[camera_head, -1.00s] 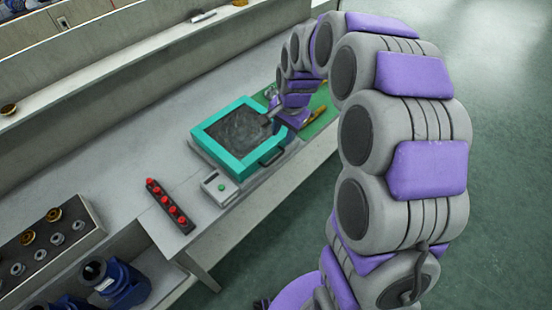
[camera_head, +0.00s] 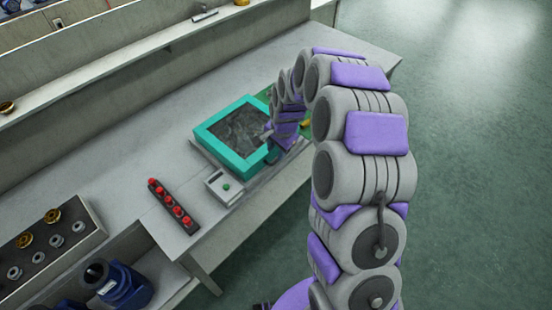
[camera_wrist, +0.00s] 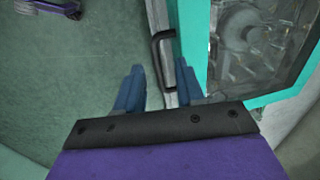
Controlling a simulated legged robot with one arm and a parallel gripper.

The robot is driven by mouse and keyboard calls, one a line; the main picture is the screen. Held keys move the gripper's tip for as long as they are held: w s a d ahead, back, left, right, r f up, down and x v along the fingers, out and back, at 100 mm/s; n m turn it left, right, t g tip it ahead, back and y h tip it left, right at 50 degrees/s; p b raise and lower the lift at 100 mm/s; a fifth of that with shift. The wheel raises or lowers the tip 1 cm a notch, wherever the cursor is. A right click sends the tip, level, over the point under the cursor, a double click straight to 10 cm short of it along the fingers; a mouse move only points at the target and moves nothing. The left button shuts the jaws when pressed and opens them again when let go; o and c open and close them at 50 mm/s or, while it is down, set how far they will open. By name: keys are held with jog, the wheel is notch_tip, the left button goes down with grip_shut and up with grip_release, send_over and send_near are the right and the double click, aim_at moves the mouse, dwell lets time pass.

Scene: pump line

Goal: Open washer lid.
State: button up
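The washer lid (camera_head: 208,135) is a teal frame around a dark clear window, lying on the washer on the bench. It looks shut. In the wrist view the teal lid frame (camera_wrist: 194,45) is at the right, with blurred parts behind its window. The black lid handle (camera_wrist: 157,50) stands off the lid's edge. My gripper (camera_wrist: 158,82) is open, its two blue fingers apart. The handle lies just ahead of the fingertips, roughly between them; I cannot tell if they touch. In the head view my arm hides much of the gripper and the handle.
A grey control box with a green button (camera_head: 224,186) sits in front of the washer. A strip of red buttons (camera_head: 172,207) lies to its left. A tray of metal parts (camera_head: 45,240) is at the lower left. Green floor lies open at the right.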

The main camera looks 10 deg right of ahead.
aim_at(276, 161)
jog(key=f, duration=0.1)
jog(key=d+f, duration=0.1)
jog(key=f, duration=0.3)
jog(key=shift+w+d+f+b, duration=0.1)
jog(key=shift+w+d+b, duration=0.2)
jog(key=shift+w+b, duration=0.1)
jog(key=shift+a, duration=0.8)
jog(key=shift+c, duration=0.3)
jog(key=shift+a, duration=0.15)
jog(key=shift+c, duration=1.4)
jog(key=shift+d, duration=0.6)
grip_shut()
jog(key=shift+a, duration=0.1)
